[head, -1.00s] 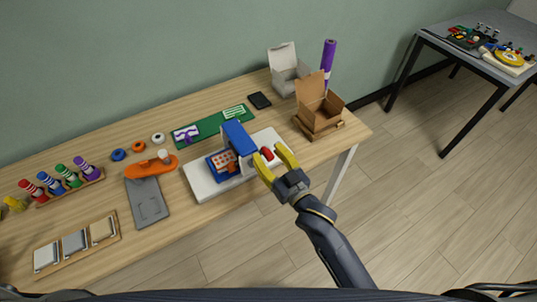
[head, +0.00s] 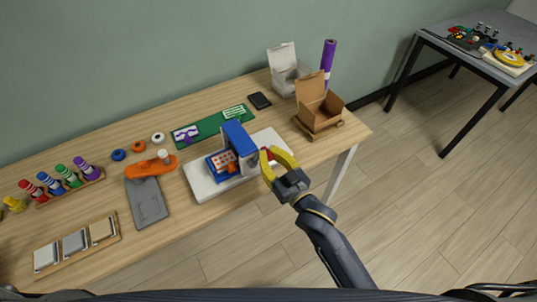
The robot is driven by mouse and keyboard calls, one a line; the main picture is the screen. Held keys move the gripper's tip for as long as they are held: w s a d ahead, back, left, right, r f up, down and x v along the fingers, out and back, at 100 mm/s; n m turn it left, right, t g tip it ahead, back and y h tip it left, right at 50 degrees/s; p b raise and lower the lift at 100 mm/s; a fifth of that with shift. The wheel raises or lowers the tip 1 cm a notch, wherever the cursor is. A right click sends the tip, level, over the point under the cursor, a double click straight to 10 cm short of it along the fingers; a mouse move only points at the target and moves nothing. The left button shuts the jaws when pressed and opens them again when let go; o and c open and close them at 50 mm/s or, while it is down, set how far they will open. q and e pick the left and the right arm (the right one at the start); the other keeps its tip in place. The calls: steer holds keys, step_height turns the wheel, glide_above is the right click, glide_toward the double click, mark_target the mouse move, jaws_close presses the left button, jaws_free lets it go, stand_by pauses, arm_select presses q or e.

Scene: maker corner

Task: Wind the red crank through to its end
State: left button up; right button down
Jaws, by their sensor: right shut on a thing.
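The crank machine has a blue frame (head: 236,138) on a white base plate (head: 203,187). A card with red marks (head: 222,162) lies on its blue bed, beside an orange-red part under the frame. The red crank (head: 270,155) is at the machine's right side. My right gripper (head: 269,152) has its yellow fingers around the red handle and is shut on it. The fingers hide much of the handle, so the crank's exact angle is hard to tell. My left gripper is not in view.
An open cardboard box (head: 318,108) stands to the right, with a white box (head: 287,75) and a purple roll (head: 327,62) behind it. A green mat (head: 212,122) lies behind the machine. An orange tool (head: 150,168) and grey plate (head: 147,203) are to the left.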

steer(key=shift+s+a+n, duration=0.2)
steer(key=shift+n, duration=0.2)
